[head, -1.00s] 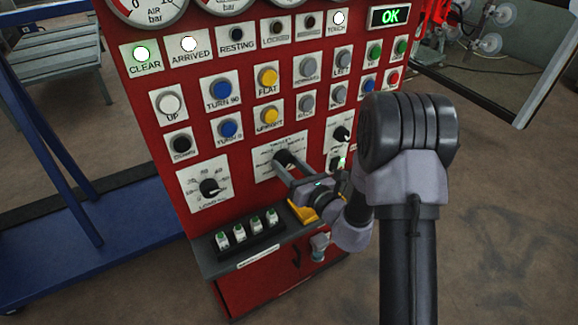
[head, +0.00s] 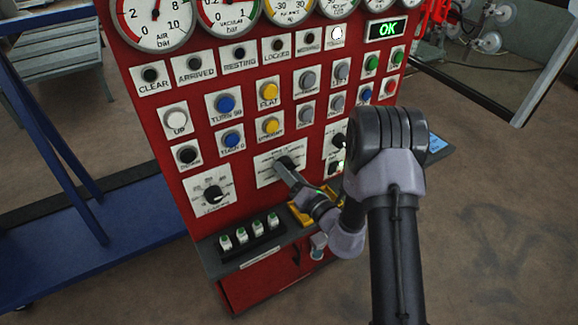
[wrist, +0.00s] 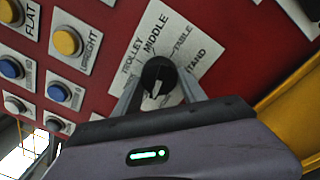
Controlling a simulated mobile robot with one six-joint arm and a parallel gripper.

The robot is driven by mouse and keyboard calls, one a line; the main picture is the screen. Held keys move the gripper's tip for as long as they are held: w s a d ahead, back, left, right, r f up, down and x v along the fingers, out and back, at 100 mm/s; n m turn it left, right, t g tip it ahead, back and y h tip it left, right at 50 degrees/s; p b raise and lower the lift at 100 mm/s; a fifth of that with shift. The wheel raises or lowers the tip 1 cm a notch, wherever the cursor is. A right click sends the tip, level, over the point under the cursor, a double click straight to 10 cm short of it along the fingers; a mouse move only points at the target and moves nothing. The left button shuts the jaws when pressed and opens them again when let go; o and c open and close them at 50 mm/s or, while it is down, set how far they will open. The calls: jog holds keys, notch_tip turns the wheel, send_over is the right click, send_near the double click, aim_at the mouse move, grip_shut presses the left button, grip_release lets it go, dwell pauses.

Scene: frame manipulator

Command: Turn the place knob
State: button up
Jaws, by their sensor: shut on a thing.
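The place knob (head: 285,162) is a round black knob on a white plate (head: 266,171) low on the red panel. In the wrist view the knob (wrist: 158,72) has a white mark on its face. The plate around it (wrist: 181,38) reads TROLLEY, MIDDLE, TABLE and STAND; I cannot tell for certain which word the knob points to. My gripper (head: 288,169) reaches the knob from the front right. In the wrist view its two grey fingers (wrist: 160,84) lie either side of the knob, shut on it. The fingers hide the knob's sides.
Rows of buttons (head: 228,104) are above. A ledge with several small switches (head: 249,237) juts out below.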

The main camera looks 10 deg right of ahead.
jog(key=m+p, duration=0.4)
jog(key=m, duration=0.1)
jog(key=m+p, duration=0.4)
jog(key=m, duration=0.2)
jog(key=shift+a+r+m+h, duration=0.15)
jog(key=shift+m+h, duration=0.15)
jog(key=shift+h, duration=0.1)
dwell(0.3)
jog(key=o, duration=1.4)
jog(key=v, duration=1.7)
jog(key=shift+s+f+p, duration=0.25)
jog(key=shift+f+p, duration=0.05)
jog(key=shift+f, duration=0.1)
